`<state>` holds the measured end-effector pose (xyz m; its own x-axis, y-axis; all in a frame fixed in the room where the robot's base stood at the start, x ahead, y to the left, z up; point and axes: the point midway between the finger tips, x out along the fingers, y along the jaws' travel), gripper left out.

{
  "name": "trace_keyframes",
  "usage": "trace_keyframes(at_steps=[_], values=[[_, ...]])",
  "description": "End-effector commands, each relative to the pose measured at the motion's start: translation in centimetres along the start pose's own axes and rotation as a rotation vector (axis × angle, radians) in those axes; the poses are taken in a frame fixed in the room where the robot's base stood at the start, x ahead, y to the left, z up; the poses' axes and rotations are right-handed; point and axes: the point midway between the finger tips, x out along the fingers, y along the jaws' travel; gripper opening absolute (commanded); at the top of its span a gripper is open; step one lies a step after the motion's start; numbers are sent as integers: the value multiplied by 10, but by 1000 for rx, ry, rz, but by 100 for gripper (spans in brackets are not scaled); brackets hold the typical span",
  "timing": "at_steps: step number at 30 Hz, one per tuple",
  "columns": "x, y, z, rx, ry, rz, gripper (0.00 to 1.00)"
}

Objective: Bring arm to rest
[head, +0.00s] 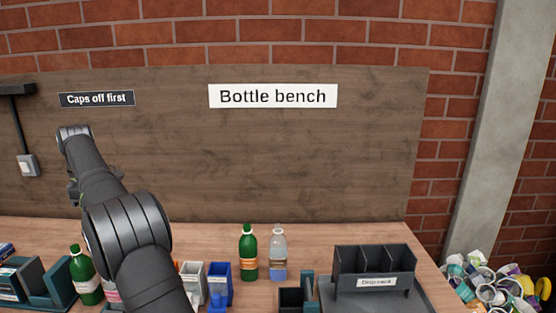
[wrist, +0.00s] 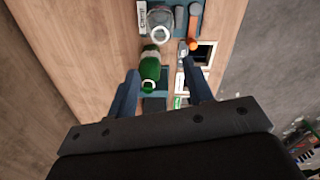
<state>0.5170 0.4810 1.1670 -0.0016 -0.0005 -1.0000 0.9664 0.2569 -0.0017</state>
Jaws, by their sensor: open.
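My arm rises at the left of the head view, bent upward in front of the back board; my gripper cannot be made out there. In the wrist view my gripper (wrist: 166,78) is open, with two blue fingers apart and nothing held between them. It looks down on the bench from above. A green bottle (wrist: 150,68) shows below, beyond the fingertips, with bench items around it.
On the wooden bench (head: 375,233) stand a green bottle (head: 248,254), a clear bottle (head: 278,256), a white bin (head: 193,279), a blue bin (head: 219,282) and a dark drip rack (head: 374,262). Another green bottle (head: 86,280) is left of my arm. A heap of containers (head: 487,287) lies right.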

Motion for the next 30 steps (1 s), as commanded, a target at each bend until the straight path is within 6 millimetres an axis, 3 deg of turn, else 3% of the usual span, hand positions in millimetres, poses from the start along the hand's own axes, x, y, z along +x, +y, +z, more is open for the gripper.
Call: trace_keyframes(at_steps=[19, 30], values=[[128, -1, 0, 0, -1, -2, 47], [49, 0, 0, 0, 2, 4, 47]])
